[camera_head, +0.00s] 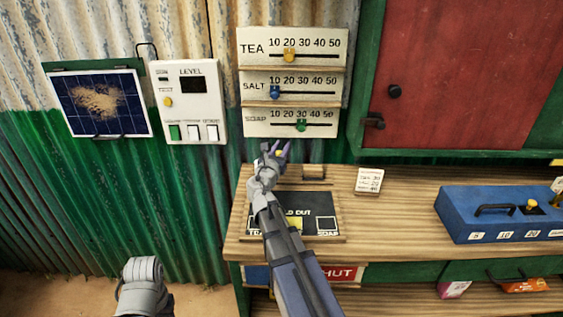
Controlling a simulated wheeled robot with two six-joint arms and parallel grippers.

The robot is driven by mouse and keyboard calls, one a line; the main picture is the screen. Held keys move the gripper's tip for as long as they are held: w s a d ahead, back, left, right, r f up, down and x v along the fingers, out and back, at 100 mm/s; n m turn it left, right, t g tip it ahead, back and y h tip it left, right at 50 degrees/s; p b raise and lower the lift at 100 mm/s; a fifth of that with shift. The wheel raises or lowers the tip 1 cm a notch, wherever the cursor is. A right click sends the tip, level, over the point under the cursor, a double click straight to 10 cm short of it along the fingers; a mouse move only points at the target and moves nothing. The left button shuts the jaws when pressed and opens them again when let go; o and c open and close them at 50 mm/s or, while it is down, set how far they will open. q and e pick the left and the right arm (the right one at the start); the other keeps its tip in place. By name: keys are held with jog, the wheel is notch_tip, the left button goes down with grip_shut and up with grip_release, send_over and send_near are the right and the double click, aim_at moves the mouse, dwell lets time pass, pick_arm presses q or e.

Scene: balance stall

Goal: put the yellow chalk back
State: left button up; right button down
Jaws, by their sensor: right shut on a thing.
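My right gripper (281,150) is at the back edge of the counter, just below the soap slider panel. It is shut on a small yellow piece, which looks like the yellow chalk (279,153); the fingers and wrist hide most of it. A dark slate board (325,202) lies on the counter, lettered with "OUT", partly covered by my right forearm. A yellow patch (295,223) shows at its lower middle. A small wooden block (313,171) sits behind the board, right of the gripper. Only a grey link of my left arm shows at the bottom left; its gripper is out of view.
Tea, salt and soap slider panels (291,62) hang above the gripper.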

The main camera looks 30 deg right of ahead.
jog(key=shift+d+f, duration=0.1)
jog(key=shift+d, duration=0.05)
notch_tip(320, 180, down, 4)
jog(key=b, duration=0.3)
jog(key=shift+b, duration=0.35)
jog(key=shift+w+d, duration=0.1)
jog(key=shift+w, duration=0.15)
jog(key=shift+w+d, duration=0.1)
jog(key=c, duration=0.7)
grip_release()
jog(key=shift+o, duration=0.2)
